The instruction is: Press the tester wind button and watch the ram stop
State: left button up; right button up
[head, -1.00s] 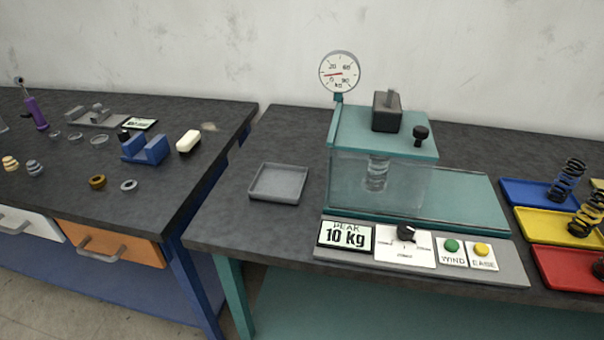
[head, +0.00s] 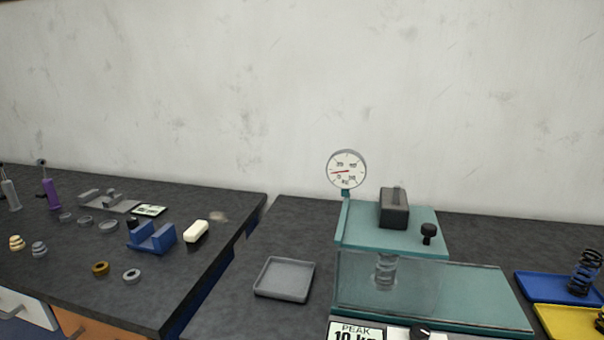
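The teal spring tester (head: 480,292) stands on the right bench with a clear guard in front. A spring (head: 386,271) shows behind the guard, below the dark ram block (head: 394,210). The round dial gauge (head: 346,170) stands at the tester's back left, its red needle pointing left to a low reading. The peak display (head: 356,333) is cut off by the bottom edge, as is the black selector knob (head: 420,332). The wind button is out of view below the frame. Neither gripper is in view.
An empty grey tray (head: 284,279) lies left of the tester. Blue (head: 550,287) and yellow (head: 570,320) trays with dark springs are at the right. The left bench holds a blue fixture (head: 152,238), a white block (head: 196,231) and small rings. A gap separates the benches.

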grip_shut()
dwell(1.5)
